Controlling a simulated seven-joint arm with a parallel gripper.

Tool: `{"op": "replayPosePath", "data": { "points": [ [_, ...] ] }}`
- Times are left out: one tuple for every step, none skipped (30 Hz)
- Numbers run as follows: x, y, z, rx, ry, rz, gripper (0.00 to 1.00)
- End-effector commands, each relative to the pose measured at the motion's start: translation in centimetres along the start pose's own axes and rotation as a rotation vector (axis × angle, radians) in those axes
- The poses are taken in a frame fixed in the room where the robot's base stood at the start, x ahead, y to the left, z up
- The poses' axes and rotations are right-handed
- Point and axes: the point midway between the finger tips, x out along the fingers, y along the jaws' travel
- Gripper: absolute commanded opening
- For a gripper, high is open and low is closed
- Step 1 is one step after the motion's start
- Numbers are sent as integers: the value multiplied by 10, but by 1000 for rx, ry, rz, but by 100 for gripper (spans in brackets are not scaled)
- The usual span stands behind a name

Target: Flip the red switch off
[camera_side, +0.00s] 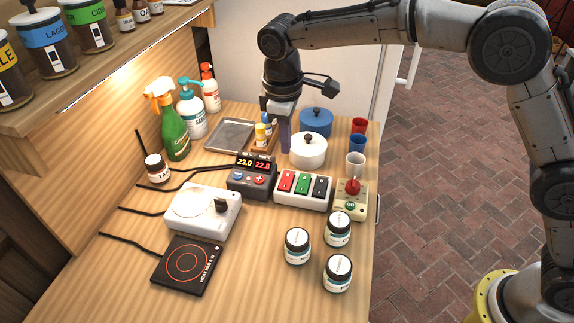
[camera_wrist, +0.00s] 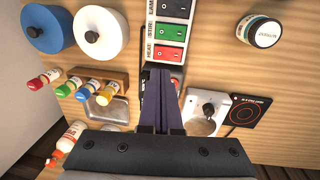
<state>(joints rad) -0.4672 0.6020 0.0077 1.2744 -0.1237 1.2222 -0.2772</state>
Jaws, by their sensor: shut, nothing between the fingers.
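A white switch box (camera_side: 303,205) stands in the middle of the table with red, green and black rocker switches in a row. The red switch (camera_side: 287,181) is at its left end, and it also shows in the wrist view (camera_wrist: 167,53), beside the label HEAT. I cannot tell which way its rocker is tipped. My gripper (camera_side: 285,149) is shut and empty, pointing down behind the switch box and apart from it. In the wrist view its fingertips (camera_wrist: 159,68) lie just below the red switch.
A dark controller (camera_side: 251,180) with lit displays adjoins the box's left. A box with a red knob (camera_side: 352,187) stands right. A white pot (camera_side: 308,151) and blue pot (camera_side: 316,121) are behind. Several jars, including one (camera_side: 297,246), stand in front. A hot plate (camera_side: 185,265) lies front left.

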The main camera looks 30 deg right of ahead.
Motion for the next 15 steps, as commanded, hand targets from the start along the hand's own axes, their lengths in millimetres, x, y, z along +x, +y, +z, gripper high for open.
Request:
{"op": "replayPosePath", "data": {
  "points": [
    [11, 0, 1, 0, -4, -1, 0],
    [17, 0, 1, 0, -3, -1, 0],
    [25, 0, 1, 0, -4, -1, 0],
    [31, 0, 1, 0, -4, -1, 0],
    [37, 0, 1, 0, -4, -1, 0],
    [44, 0, 1, -1, -5, -2, 0],
    [49, 0, 1, -1, -4, -1, 0],
    [53, 0, 0, -1, -3, -1, 0],
    [59, 0, 0, -1, -2, -1, 0],
    [63, 0, 0, -1, -2, -1, 0],
    [67, 0, 1, -1, -2, -1, 0],
    [71, 0, 0, -1, -2, -1, 0],
    [74, 0, 0, -1, -1, -1, 0],
    [76, 0, 0, -1, -1, -1, 0],
    [78, 0, 0, -1, -1, -1, 0]
  ]
}}
